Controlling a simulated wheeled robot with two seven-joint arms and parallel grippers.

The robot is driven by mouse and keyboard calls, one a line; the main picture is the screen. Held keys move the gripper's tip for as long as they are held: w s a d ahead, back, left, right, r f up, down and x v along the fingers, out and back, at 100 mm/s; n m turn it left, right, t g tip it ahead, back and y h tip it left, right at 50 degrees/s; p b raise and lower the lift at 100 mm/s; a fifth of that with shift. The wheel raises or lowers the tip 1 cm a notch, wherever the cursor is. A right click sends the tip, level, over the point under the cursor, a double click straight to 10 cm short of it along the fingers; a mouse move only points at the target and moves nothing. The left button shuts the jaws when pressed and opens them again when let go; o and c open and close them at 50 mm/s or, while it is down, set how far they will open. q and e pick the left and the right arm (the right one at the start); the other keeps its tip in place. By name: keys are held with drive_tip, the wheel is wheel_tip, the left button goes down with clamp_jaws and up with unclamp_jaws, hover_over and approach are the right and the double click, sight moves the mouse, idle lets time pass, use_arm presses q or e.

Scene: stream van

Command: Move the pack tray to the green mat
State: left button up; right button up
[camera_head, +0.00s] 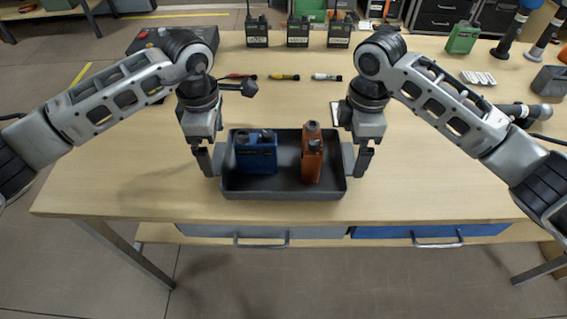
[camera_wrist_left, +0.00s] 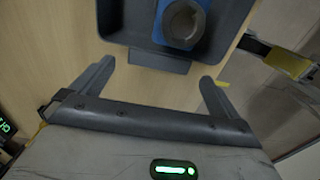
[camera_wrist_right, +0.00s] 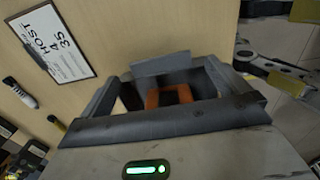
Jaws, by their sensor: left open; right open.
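The dark grey pack tray (camera_head: 283,189) stands on the wooden table near its front edge. It holds a blue device (camera_head: 256,157) and an orange radio (camera_head: 311,160), both upright. I cannot tell whether any finger touches. No green mat is clearly visible.
A green radio (camera_head: 463,38) and a grey bin (camera_head: 549,81) are at the right. A labelled sheet (camera_wrist_right: 55,45) lies by the right gripper.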

sight(350, 157)
use_arm(q)
drive_tip(key=shift+f, duration=2.75)
use_arm(e)
drive_tip(key=shift+f, duration=2.75)
use_arm(q)
drive_tip(key=c, duration=1)
use_arm(e)
drive_tip(key=c, duration=1)
